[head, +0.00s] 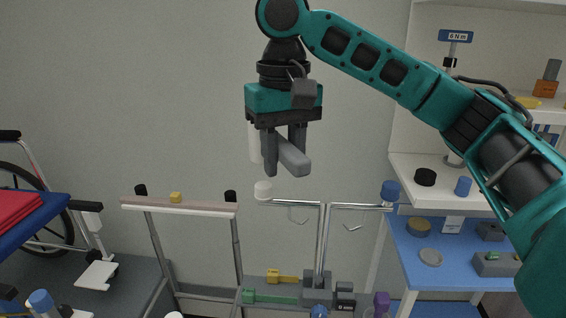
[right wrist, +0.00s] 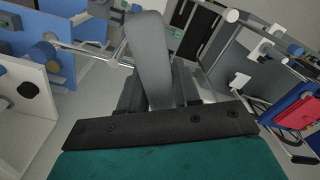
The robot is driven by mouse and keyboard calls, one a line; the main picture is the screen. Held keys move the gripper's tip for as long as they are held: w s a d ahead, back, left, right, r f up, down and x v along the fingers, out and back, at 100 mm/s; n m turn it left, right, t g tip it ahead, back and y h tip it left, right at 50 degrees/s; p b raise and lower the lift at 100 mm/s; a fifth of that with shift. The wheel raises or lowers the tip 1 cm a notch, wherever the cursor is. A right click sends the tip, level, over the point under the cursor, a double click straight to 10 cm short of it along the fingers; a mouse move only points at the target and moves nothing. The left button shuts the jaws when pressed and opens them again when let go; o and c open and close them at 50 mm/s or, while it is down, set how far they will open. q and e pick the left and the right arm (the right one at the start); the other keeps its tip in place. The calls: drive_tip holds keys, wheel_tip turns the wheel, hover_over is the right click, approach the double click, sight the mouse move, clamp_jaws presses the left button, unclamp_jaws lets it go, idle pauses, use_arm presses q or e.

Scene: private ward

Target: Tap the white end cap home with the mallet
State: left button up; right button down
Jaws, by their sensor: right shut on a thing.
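The white end cap (head: 263,190) sits at the left end of the chrome T-shaped bar (head: 324,225). I cannot tell how far on it is. My right gripper (head: 285,160) is shut on the grey mallet handle (head: 294,157), above and slightly right of the cap. A white cylinder (head: 255,142), seemingly the mallet head, shows behind the gripper's left finger, partly hidden. It is above the cap and apart from it. The handle (right wrist: 150,60) rises between the jaws in the right wrist view. My left gripper is not in view.
A walker-like frame (head: 180,207) stands left. A blue table (head: 452,262) and shelves are at right. A wheelchair (head: 30,165) and red cloth are at far left. The wall space above the bar is clear.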

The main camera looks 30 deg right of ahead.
drive_tip(key=shift+r, duration=3)
